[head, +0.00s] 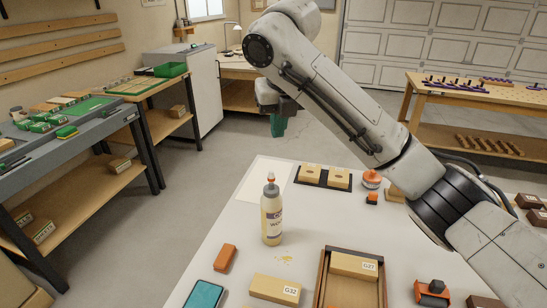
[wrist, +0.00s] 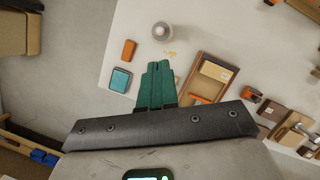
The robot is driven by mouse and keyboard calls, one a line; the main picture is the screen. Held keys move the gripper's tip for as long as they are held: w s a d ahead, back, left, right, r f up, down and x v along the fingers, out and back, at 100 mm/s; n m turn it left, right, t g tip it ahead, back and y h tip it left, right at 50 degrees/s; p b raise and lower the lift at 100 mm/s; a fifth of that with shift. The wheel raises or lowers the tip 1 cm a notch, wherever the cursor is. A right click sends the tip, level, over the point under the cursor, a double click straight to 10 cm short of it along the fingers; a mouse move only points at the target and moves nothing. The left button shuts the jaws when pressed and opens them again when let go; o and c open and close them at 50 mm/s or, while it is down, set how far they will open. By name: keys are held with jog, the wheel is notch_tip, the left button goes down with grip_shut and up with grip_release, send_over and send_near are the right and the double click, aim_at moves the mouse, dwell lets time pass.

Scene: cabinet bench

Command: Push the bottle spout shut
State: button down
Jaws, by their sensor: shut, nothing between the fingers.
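The bottle (head: 271,217) stands upright on the white table, clear with yellowish contents and a label. In the wrist view the bottle (wrist: 161,31) shows from above as a round grey-white shape, ahead of the fingertips. My gripper (head: 278,126) has green fingers and hangs in the air, above and beyond the bottle in the head view. In the wrist view its fingers (wrist: 157,70) are together and empty.
Near the bottle lie an orange block (head: 225,258), a teal device (head: 204,295), a wood block marked G32 (head: 275,289) and a wooden tray (head: 322,283). A black holder with wood blocks (head: 310,175) stands behind. Bare tabletop surrounds the bottle.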

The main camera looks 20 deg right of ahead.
aim_at(272, 173)
jog(key=p+x, duration=0.1)
jog(key=x, duration=1.3)
jog(key=shift+a, duration=0.1)
